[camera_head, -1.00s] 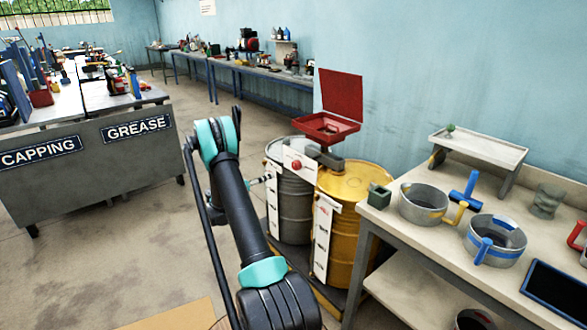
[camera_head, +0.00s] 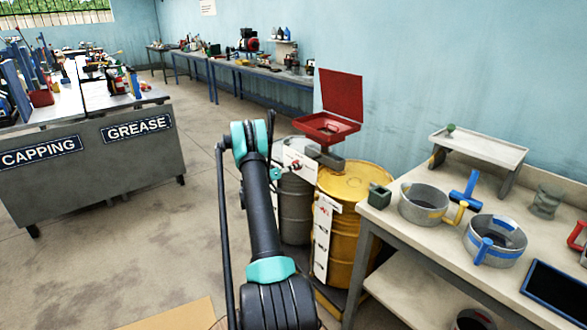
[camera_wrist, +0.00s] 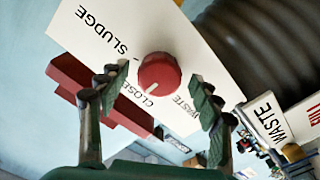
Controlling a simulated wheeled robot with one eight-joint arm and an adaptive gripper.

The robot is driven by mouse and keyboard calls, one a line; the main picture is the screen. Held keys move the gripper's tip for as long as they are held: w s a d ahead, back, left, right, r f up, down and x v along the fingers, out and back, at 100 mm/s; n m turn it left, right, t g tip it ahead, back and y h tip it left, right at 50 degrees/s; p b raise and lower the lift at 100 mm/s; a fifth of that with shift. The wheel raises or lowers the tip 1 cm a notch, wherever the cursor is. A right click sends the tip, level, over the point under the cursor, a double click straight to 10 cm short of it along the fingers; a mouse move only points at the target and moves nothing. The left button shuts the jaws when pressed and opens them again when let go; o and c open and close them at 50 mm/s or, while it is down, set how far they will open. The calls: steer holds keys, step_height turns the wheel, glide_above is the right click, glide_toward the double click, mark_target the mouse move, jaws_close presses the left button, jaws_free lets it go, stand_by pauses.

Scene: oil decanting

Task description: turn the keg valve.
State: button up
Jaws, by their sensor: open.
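The keg valve is a round red knob (camera_wrist: 160,73) on a white plate (camera_wrist: 100,25) marked SLUDGE, CLOSED and WASTE, in the wrist view. CLOSED is the word nearest the knob; I cannot tell for sure which mark it points to. My gripper (camera_wrist: 153,90) is open, with one finger on either side of the knob in the picture. Nothing is between the fingers that I can see being gripped, and contact cannot be told.
A grey drum (camera_head: 296,215) and a yellow drum (camera_head: 350,185) stand under a red tray (camera_head: 326,127) with a raised lid. A workbench (camera_head: 405,222) with metal pots (camera_head: 424,203) stands close on the right. Open floor (camera_head: 130,240) lies to the left.

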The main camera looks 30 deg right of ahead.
steer(key=shift+d, duration=0.2)
steer(key=shift+c, duration=0.2)
steer(key=c, duration=1.1)
steer(key=shift+n, duration=0.4)
steer(key=n, duration=1.3)
steer(key=shift+a, duration=0.1)
